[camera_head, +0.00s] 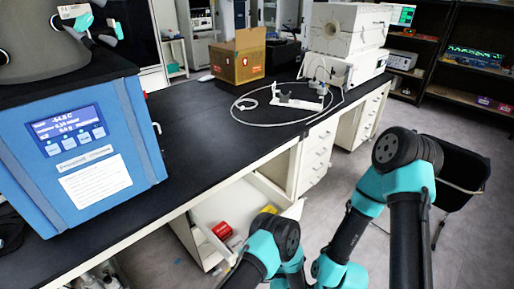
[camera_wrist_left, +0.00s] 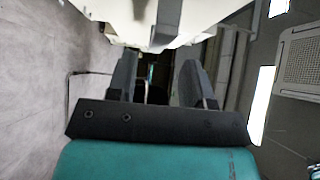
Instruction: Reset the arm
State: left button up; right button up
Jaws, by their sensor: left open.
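The blue freeze dryer (camera_head: 85,150) stands on the left of the bench in the head view, with a lit screen (camera_head: 68,130) on its front. Teal and white valve-like parts (camera_head: 82,22) show on its top. My left gripper (camera_wrist_left: 158,72) shows in the left wrist view. Its two dark fingers stand apart with nothing seen between them. In the head view my teal and black arm links are at the lower right, clear of the freeze dryer; I cannot make out either gripper's fingers there.
The black bench top (camera_head: 200,150) is mostly bare in the middle. A cardboard box (camera_head: 238,58), a looped white tube (camera_head: 262,122) and a white instrument (camera_head: 345,68) are farther back. An open drawer (camera_head: 205,215) sticks out below the bench. A black chair (camera_head: 462,175) stands at the right.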

pick_arm(q)
jog(key=shift+w+d, duration=0.25)
jog(key=shift+w, duration=1.25)
jog(key=shift+w+d, duration=0.2)
jog(key=shift+w, duration=1.3)
